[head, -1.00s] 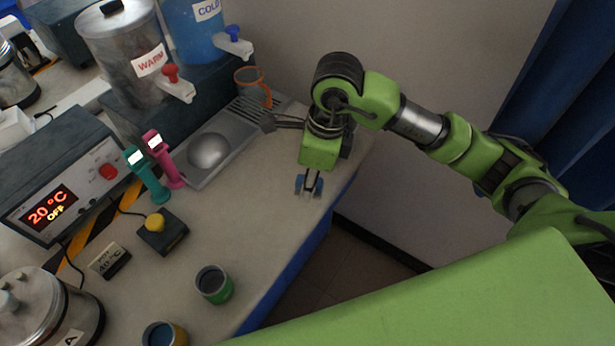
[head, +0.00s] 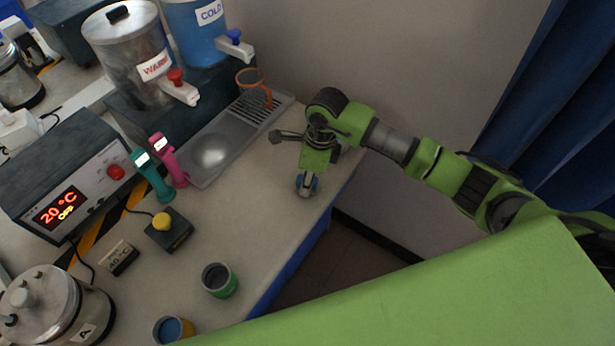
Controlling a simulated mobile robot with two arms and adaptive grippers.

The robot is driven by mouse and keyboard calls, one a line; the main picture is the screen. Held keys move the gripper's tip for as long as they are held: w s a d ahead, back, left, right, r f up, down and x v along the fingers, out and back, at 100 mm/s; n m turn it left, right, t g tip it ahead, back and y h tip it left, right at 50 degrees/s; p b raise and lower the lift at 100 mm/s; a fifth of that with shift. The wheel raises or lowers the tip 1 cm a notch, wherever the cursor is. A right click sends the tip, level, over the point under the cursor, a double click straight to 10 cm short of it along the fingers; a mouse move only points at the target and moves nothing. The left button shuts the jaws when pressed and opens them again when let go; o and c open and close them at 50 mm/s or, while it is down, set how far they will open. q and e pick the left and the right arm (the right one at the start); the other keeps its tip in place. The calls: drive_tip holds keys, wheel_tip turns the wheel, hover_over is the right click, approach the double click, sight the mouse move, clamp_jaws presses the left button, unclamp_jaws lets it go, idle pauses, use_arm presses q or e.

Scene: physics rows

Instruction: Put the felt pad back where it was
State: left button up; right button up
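My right gripper (head: 307,184) is low over the bare right part of the counter, near its front edge, with its blue-tipped fingers pointing down. The fingertips are close together, and a small greyish patch shows between them. I cannot tell whether that is something held, a gripper part or the counter behind. I cannot make out a felt pad anywhere in the head view. My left gripper is not in view.
A yellow-button box (head: 169,229), green cup (head: 219,281) and yellow cup (head: 173,331) stand left. The counter between is clear.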

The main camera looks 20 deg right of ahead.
drive_tip(key=shift+f, duration=0.1)
drive_tip(key=o, duration=1.1)
drive_tip(key=shift+c, duration=0.2)
drive_tip(key=shift+r, duration=0.3)
wheel_tip(320, 180, up, 12)
drive_tip(key=d+b, duration=0.1)
drive_tip(key=b, duration=0.2)
drive_tip(key=shift+s+d+f, duration=0.2)
drive_tip(key=shift+s+d, duration=0.05)
drive_tip(key=shift+s, duration=0.15)
